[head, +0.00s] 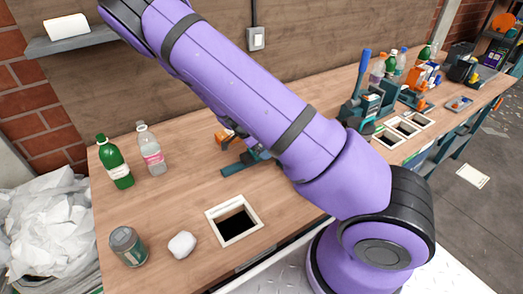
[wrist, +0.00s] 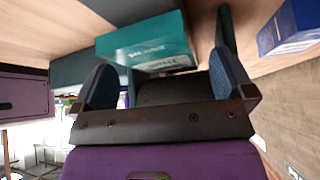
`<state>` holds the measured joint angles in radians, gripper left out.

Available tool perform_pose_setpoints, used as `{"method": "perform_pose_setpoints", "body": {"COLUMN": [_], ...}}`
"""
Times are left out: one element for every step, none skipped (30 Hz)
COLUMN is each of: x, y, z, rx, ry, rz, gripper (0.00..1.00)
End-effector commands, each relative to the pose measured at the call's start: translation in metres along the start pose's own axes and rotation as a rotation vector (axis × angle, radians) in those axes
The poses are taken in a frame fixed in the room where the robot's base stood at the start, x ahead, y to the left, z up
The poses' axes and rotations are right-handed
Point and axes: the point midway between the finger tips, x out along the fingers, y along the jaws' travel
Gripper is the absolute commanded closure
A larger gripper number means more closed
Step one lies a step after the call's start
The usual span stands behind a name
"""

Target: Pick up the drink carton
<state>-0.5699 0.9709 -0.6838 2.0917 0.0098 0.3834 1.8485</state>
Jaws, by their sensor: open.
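My gripper (wrist: 162,62) shows in the wrist view with its two dark fingers spread wide and nothing held between them. A teal box-like thing with pale lettering (wrist: 145,42) lies just beyond the gap between the fingertips. A blue box with a white label (wrist: 290,28) lies to the right, outside the right finger. I cannot tell for sure which of them is the drink carton. In the head view my arm hides the gripper and much of the middle bench, and no carton shows clearly there.
On the wooden bench (head: 185,205) stand a green bottle (head: 115,163), a clear bottle with a pink label (head: 151,150), a can (head: 127,246) and a white lump (head: 182,245). A white-framed opening (head: 234,220) is in front. Several bottles and tools crowd the far right.

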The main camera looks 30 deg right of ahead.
Motion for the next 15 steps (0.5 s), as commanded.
{"method": "perform_pose_setpoints", "body": {"x": [0.0042, 0.0056, 0.0067, 0.0071, 0.0072, 0.0071, 0.0070, 0.0069, 0.0069, 0.0069, 0.0068, 0.0068, 0.0068, 0.0068, 0.0068], "y": [0.0000, -0.0001, -0.0001, -0.0002, -0.0002, -0.0002, -0.0002, -0.0002, -0.0002, -0.0002, -0.0002, -0.0002, -0.0002, -0.0001, -0.0001], "z": [-0.0004, -0.0004, -0.0003, -0.0001, 0.0000, 0.0001, 0.0001, 0.0000, 0.0000, 0.0000, 0.0000, 0.0000, 0.0000, 0.0000, 0.0000], "rx": [0.000, 0.000, 0.000, 0.000, 0.000, 0.000, 0.000, 0.000, 0.000, 0.000, 0.000, 0.000, 0.000, 0.000, 0.000], "ry": [0.000, 0.000, 0.000, -0.001, -0.001, -0.001, -0.001, -0.001, -0.001, -0.001, -0.001, -0.001, -0.001, -0.001, -0.001], "rz": [0.001, 0.000, -0.001, -0.001, -0.001, -0.001, -0.001, -0.001, -0.001, -0.001, -0.001, -0.001, -0.001, -0.001, -0.001], "gripper": [0.00, 0.00, 0.00, 0.00, 0.00, 0.00, 0.00, 0.00, 0.00, 0.02, 0.09, 0.18, 0.25, 0.32, 0.41]}}
